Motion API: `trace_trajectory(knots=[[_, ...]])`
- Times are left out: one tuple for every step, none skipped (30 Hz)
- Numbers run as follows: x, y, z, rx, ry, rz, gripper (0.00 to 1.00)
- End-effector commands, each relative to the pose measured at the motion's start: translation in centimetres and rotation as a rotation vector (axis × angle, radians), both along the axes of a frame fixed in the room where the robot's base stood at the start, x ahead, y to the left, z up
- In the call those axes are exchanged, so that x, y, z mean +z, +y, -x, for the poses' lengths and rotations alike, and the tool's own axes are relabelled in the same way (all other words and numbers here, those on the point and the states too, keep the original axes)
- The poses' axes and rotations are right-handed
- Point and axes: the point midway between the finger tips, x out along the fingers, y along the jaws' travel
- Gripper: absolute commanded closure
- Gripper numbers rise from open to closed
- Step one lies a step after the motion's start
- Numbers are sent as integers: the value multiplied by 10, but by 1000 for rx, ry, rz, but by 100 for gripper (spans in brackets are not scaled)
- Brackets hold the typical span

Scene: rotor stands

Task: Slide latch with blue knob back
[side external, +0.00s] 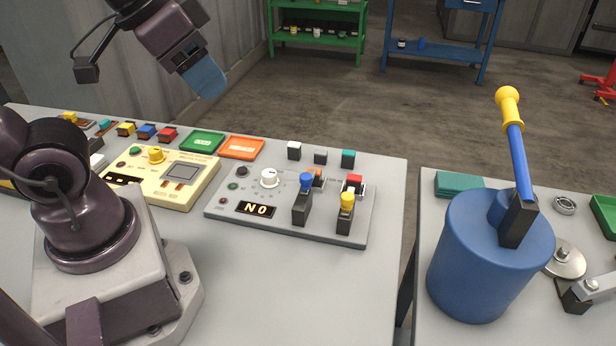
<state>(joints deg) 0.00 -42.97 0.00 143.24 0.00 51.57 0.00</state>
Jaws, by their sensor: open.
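The blue knob (306,180) tops a dark latch (302,207) on the grey control panel (225,207) in the middle of the table. A similar dark latch with a yellow knob (347,200) stands to its right. Small orange and red parts sit just behind the two latches. My gripper (208,88) is high at the upper left, well above and away from the panel. Its blue fingers are open, seen edge-on, and hold nothing visible.
The panel also has a white dial (269,178) and a display (256,209). A yellow panel (165,177) lies to the left. On the right, a blue cylinder (485,265) carries an upright lever (519,160). Clear table lies in front of the panel.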

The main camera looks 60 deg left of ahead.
Motion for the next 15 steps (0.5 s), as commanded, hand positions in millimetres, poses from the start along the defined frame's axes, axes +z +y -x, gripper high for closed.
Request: trace_trajectory(knots=[[0,0,0,0,0,0,48],[0,0,0,0,0,0,48],[0,0,0,0,0,0,48],[0,0,0,0,0,0,48],[0,0,0,0,0,0,48],[-1,0,0,1,3,0,48],[-2,0,-1,2,10,0,48],[-4,1,-1,4,22,0,48],[-9,1,-3,6,46,1,48],[-13,2,-5,8,67,1,48],[-16,2,-7,11,90,3,48],[-21,4,-13,17,124,4,48],[-25,5,-17,21,152,7,48],[-29,6,-23,28,180,9,48],[-35,8,-31,40,218,15,48]])
